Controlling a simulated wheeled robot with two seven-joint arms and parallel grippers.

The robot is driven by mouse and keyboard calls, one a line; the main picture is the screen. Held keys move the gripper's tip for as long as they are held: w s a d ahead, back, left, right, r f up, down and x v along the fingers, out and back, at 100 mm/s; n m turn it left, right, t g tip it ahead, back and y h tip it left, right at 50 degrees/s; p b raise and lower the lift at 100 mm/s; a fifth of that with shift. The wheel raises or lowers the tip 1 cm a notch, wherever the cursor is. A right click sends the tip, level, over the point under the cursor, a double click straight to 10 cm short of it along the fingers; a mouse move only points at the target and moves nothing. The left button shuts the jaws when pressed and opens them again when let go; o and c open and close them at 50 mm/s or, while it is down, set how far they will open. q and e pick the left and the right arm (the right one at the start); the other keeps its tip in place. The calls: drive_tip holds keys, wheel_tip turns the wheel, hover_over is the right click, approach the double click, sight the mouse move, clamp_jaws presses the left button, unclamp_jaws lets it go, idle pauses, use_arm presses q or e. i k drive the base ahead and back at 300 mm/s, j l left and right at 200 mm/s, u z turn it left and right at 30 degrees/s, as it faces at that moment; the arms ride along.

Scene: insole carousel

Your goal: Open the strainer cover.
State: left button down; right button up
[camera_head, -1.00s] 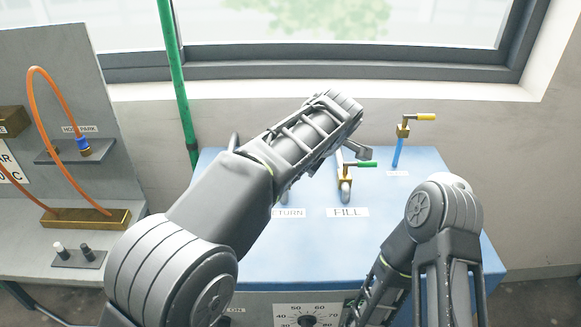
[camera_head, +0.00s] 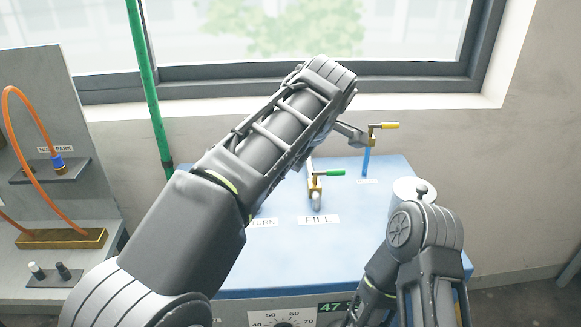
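A pale round canister with a small dark knob on top (camera_head: 404,187) stands at the right of the blue machine's top; it may be the strainer, but no label shows. My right arm hides its lower front. My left arm crosses the middle of the view. Only a small part of my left gripper (camera_head: 350,133) shows past the forearm, close to the yellow-handled valve (camera_head: 372,136); whether it touches is unclear, and its fingers cannot be made out. My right arm bends down in front of the machine, and its gripper is out of view.
The blue machine top (camera_head: 350,240) carries a green-handled valve (camera_head: 318,178) behind the FILL label (camera_head: 318,219). A green pole (camera_head: 147,90) stands at the back left. A grey panel with an orange hose (camera_head: 45,130) is at the left. A window is behind.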

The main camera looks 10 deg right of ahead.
sight(404, 188)
drive_tip(key=k, duration=1)
